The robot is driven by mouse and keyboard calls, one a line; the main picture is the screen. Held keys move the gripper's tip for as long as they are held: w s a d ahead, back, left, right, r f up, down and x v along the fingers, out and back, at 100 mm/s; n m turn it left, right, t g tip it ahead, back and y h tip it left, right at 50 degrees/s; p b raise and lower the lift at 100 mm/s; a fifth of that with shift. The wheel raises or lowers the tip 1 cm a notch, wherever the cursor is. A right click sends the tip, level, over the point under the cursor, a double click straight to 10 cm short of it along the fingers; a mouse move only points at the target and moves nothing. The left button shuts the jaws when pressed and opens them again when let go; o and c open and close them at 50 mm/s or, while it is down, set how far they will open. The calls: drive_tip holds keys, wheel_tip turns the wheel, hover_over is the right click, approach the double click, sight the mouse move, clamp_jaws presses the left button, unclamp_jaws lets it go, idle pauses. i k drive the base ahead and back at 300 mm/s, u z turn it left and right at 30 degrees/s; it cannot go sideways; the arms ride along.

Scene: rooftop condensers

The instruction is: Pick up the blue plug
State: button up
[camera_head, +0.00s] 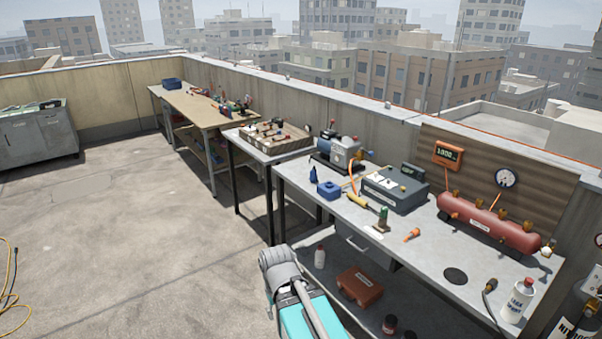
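A small upright dark-blue piece (313,174), tapered like a plug, stands near the left end of the grey workbench (455,276). Beside it, a little to the right, lies a lower blue block-like piece (328,189). Both are small in this view, and I cannot tell for sure which is the blue plug. Nothing touches either one. Part of my arm shows at the bottom centre, in front of the bench. My gripper's fingers do not show.
A pump (340,152), a grey instrument box (395,188) and a red manifold tank (488,224) stand along the bench's back. A yellow-handled tool (357,200) and an orange piece (412,234) lie nearer. A white bottle (518,300) stands at right. The rooftop floor at left is mostly clear.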

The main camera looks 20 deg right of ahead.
sight(314, 178)
drive_tip(key=z, duration=0.05)
drive_tip(key=i, duration=0.8)
drive_tip(key=z, duration=0.65)
drive_tip(key=i, duration=1.25)
drive_tip(key=z, duration=0.5)
drive_tip(key=k, duration=0.9)
drive_tip(key=z, duration=0.15)
drive_tip(key=i, duration=0.65)
drive_tip(key=u, duration=0.05)
